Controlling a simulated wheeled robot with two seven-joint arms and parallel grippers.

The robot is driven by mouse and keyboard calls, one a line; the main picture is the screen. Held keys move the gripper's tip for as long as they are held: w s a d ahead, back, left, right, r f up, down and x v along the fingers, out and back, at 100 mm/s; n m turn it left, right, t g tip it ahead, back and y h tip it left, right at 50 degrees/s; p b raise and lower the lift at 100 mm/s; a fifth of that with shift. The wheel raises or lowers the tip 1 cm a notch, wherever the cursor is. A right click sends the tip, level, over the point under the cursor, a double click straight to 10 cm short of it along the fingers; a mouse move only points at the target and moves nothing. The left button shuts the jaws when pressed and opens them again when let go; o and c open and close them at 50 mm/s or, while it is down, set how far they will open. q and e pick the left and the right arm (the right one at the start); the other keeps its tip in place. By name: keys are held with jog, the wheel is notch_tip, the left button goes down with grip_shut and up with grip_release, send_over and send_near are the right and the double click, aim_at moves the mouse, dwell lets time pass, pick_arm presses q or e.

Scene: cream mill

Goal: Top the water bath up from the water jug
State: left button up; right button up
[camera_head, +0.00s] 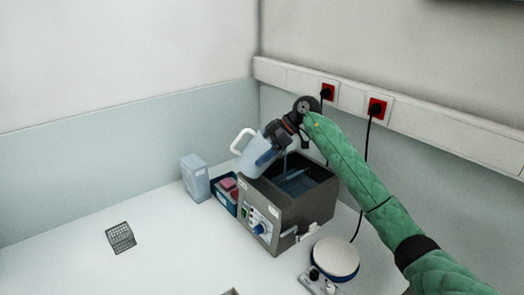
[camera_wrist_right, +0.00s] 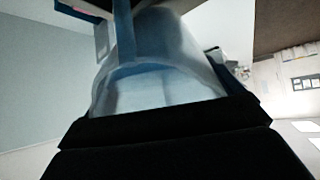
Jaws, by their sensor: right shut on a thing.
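The water jug (camera_head: 252,159), clear with a white handle, is tilted over the left rim of the water bath (camera_head: 262,217). My right gripper (camera_head: 279,135) is shut on the jug and holds it in the air. A bluish stream (camera_head: 285,163) runs down from the jug into the open bath, where blue water shows. In the right wrist view the jug (camera_wrist_right: 165,85) fills the middle, close in front of the dark gripper, with bluish water in it. The fingertips are partly hidden against the jug. My left gripper is not in view.
A round white-topped device (camera_head: 335,257) stands right of the bath at the front. A blue box with red items (camera_head: 226,194) and a pale container (camera_head: 195,178) stand left of it. A small wire rack (camera_head: 120,238) lies on the left bench, with free room around it.

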jog(key=shift+s+d+f+y, duration=0.1)
jog(key=shift+d+f+y, duration=0.05)
jog(key=shift+f+y, duration=0.7)
jog(key=shift+y, duration=0.35)
jog(key=shift+r, duration=0.15)
jog(key=shift+w+d+r+y, duration=0.15)
jog(key=shift+w+y, duration=0.05)
jog(key=shift+y, duration=0.3)
jog(key=shift+w+d+r+y, duration=0.1)
jog(key=shift+w+r+y, duration=0.05)
jog(key=shift+y, duration=0.35)
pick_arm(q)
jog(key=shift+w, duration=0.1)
pick_arm(e)
jog(key=shift+d+r+y, duration=0.25)
jog(key=shift+r+y, duration=0.2)
jog(key=shift+y, duration=0.05)
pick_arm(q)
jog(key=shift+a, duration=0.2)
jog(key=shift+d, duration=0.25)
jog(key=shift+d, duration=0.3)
